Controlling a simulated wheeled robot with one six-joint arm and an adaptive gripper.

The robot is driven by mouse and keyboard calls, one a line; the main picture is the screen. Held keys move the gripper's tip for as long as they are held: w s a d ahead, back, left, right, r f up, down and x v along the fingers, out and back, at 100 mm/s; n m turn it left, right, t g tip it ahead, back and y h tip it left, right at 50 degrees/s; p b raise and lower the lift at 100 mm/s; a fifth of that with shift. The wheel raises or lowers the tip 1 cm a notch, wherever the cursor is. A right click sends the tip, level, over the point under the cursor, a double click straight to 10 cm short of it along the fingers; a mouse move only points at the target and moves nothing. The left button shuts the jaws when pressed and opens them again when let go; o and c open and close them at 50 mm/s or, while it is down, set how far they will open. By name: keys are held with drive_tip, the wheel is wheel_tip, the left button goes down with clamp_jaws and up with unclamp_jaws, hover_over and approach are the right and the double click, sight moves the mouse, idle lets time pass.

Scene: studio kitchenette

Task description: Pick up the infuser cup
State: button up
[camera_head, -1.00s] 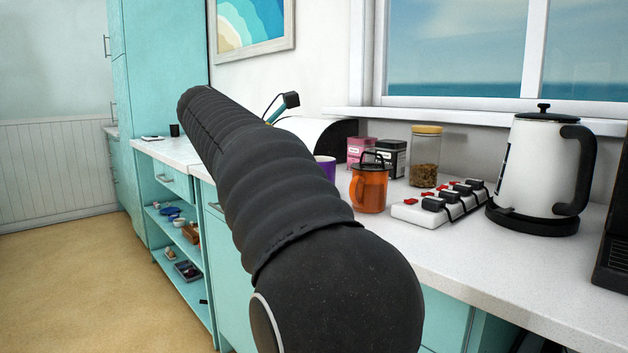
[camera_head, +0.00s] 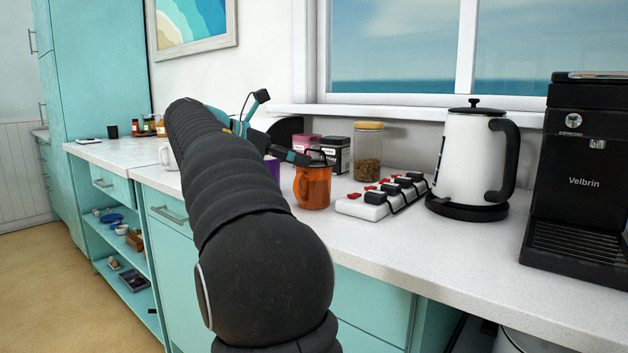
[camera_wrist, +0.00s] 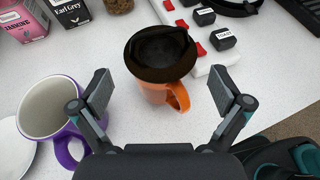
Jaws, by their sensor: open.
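The infuser cup is an orange mug (camera_head: 313,190) with a dark infuser on top, standing upright on the white counter. In the wrist view its orange wall (camera_wrist: 153,95) and handle show below the wide black infuser rim (camera_wrist: 160,72). My gripper (camera_wrist: 160,82) is open and empty, with its fingers spread to the left and right of the cup. The cup appears just ahead of the fingers, and I see no contact. In the head view the gripper (camera_head: 288,155) is partly hidden behind my arm, close to the cup's upper left.
A purple mug (camera_wrist: 48,108) stands beside the left finger. A white power strip (camera_head: 365,208) with black plugs lies right of the cup. Tea boxes (camera_head: 336,152) and a glass jar (camera_head: 367,155) stand behind. A kettle (camera_head: 465,165) and espresso machine (camera_head: 580,180) are farther right.

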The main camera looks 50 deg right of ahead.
sight(312, 163)
drive_tip(key=x, duration=0.5)
drive_tip(key=shift+d+b, duration=0.1)
drive_tip(key=shift+b, duration=0.2)
drive_tip(key=c, duration=0.9)
